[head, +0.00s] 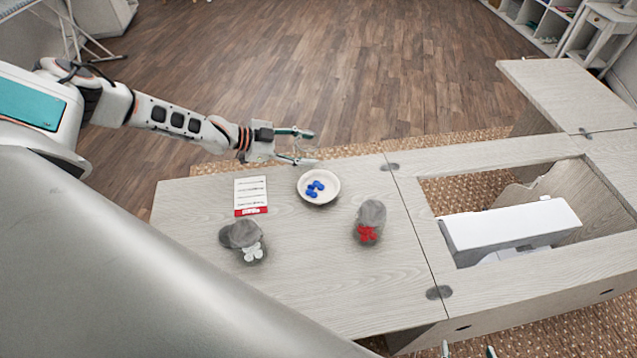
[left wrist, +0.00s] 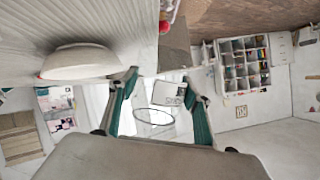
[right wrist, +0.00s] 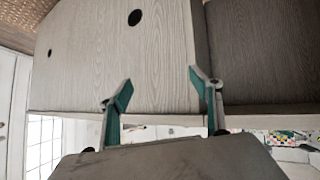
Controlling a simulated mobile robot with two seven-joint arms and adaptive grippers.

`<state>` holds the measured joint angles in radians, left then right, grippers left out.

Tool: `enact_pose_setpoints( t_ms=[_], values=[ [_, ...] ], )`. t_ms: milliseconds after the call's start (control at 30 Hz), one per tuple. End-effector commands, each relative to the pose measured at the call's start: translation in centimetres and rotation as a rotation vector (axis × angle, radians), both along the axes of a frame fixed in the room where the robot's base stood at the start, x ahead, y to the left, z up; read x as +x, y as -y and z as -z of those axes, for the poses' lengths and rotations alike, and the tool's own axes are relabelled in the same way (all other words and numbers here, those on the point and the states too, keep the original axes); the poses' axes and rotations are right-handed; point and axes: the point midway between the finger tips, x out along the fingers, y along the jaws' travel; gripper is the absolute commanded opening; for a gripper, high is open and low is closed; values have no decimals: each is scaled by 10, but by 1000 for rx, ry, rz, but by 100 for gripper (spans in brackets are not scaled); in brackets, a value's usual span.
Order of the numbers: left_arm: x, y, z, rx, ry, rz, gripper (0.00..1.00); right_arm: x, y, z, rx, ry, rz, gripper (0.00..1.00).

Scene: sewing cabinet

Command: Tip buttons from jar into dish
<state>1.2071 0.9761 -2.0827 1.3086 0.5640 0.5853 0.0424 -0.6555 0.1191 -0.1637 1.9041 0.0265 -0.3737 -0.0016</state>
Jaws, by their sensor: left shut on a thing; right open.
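A pale round dish (head: 334,198) stands near the far edge of the cabinet top, with several blue buttons (head: 316,188) in it. My left gripper (head: 300,147) is just beyond the dish, past that far edge, shut on a clear glass jar. The jar is faint; its round rim shows between the fingers in the left wrist view (left wrist: 154,116). I see no buttons in it. The dish also shows in the left wrist view (left wrist: 80,64). My right gripper (right wrist: 160,95) is open and empty; its fingertips also show at the head view's bottom edge (head: 468,351).
A grey-looking jar with red buttons (head: 370,215) stands right of the dish, and another with white buttons (head: 243,238) stands front left. A card with a red band (head: 251,195) lies left of the dish. A white sewing machine (head: 510,228) sits in the opening at right.

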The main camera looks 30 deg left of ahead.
Motion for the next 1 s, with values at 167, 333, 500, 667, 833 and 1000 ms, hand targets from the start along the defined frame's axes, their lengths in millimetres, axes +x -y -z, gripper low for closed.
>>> enact_pose_setpoints(
  t_ms=[167, 333, 500, 667, 833, 1000],
  values=[
    [4, -5, 4, -77, -72, 1, 23, 1, -6, -4, 11, 7, -2, 64],
    [8, -10, 8, -159, -142, 0, 23, 3, -13, 1, 21, 13, -7, 64],
    [10, -12, 10, -226, -201, 1, 23, 7, -20, -1, 30, 34, -22, 64],
    [11, -14, 10, -262, -232, 0, 23, 14, -24, -9, 33, 60, -41, 64],
    [11, -15, 9, -275, -244, -1, 23, 15, -29, -12, 39, 67, -47, 64],
    [11, -15, 8, -275, -244, -1, 23, 15, -28, -13, 38, 69, -46, 64]
  ],
)
